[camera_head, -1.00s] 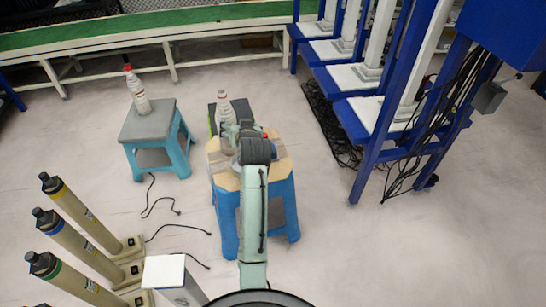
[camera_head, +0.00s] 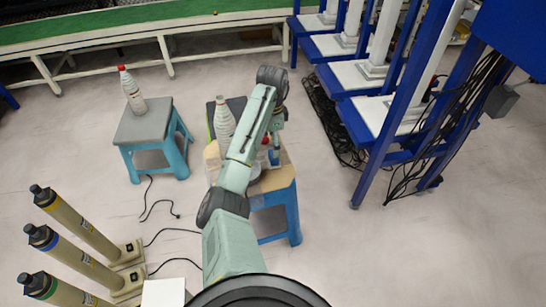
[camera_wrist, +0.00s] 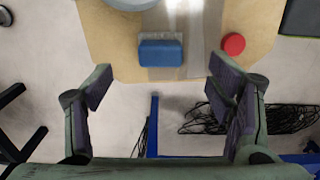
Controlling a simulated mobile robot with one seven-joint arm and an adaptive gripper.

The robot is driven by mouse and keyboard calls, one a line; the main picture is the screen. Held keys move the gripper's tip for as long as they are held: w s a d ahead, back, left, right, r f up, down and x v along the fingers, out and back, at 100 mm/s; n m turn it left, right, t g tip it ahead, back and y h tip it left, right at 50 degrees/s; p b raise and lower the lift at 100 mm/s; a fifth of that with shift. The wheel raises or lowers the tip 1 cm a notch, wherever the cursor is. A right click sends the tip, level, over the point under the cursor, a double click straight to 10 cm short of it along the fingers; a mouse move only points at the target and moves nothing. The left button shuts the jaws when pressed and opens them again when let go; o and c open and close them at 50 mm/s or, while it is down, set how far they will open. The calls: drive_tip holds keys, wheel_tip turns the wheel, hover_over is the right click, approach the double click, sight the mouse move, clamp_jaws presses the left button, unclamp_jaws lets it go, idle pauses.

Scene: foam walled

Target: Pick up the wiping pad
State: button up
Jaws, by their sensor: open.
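The wiping pad (camera_wrist: 160,52), a blue block with a pale edge, lies near the edge of a wooden stool top (camera_wrist: 110,50) in the wrist view. My open gripper (camera_wrist: 165,95) has its two fingers spread wide, one to each side of the pad and nearer the camera. Nothing is between the fingers. In the head view my gripper hangs over the right side of the blue-legged stool (camera_head: 284,176), mostly hidden by my arm. A small blue patch there may be the pad, but I cannot tell surely.
A red cap (camera_wrist: 233,44) stands right of the pad, and a grey round object (camera_wrist: 135,3) is behind it. A bottle (camera_head: 224,122) stands left of my arm. A second stool (camera_head: 143,124) holds a red-capped bottle (camera_head: 131,90). Blue racks (camera_head: 365,150) stand at right.

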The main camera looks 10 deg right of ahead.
wheel_tip(320, 180, down, 8)
drive_tip(key=shift+d+r+p, duration=0.1)
drive_tip(key=shift+d+p, duration=0.05)
drive_tip(key=shift+p, duration=0.4)
drive_tip(key=c, duration=1.2)
